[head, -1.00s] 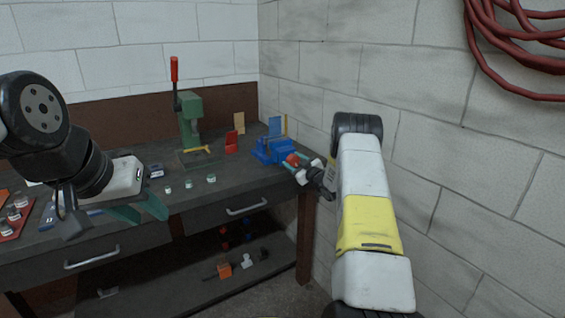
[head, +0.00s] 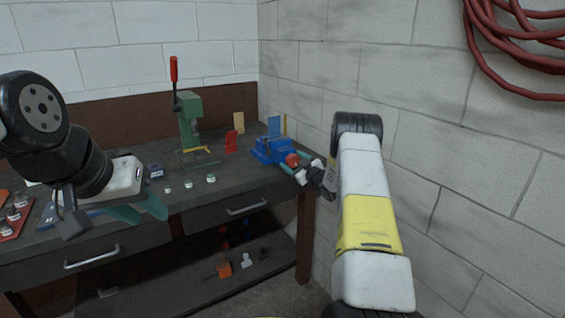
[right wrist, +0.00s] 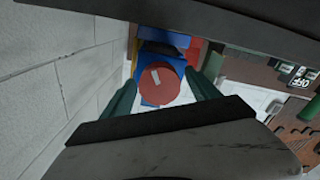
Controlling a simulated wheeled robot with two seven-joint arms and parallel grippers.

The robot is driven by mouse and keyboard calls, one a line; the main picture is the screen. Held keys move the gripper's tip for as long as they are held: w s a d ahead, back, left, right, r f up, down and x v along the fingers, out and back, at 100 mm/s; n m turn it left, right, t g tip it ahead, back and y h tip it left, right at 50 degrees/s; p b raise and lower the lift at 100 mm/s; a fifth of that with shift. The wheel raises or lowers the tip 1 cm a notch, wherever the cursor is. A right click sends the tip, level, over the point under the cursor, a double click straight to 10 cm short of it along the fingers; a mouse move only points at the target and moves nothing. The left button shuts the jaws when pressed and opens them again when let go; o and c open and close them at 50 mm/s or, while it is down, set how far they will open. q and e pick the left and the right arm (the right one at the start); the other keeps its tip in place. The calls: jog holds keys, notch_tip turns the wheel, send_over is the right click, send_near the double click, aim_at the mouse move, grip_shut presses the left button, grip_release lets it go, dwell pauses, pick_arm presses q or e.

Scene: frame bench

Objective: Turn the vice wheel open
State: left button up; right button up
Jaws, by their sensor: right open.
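The blue vice (head: 268,150) stands at the bench's right end, near the wall corner. Its red round wheel (head: 292,159) faces toward me, and in the right wrist view the red wheel (right wrist: 160,84) has a small pale mark. My right gripper (head: 294,165) is at the wheel. In the right wrist view its two green fingers (right wrist: 163,92) are open, one on each side of the wheel; whether they touch it I cannot tell. My left gripper (head: 140,208) is over the bench's front edge at left; its opening is unclear.
A green press (head: 190,122) with a red-handled lever stands at the back of the bench. Several small jars (head: 189,184) stand left of the vice. The block wall (head: 440,140) is close on the right. A lower shelf (head: 200,285) holds small items.

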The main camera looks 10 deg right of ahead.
jog(key=v, duration=0.7)
jog(key=shift+s, duration=0.35)
jog(key=shift+d, duration=0.1)
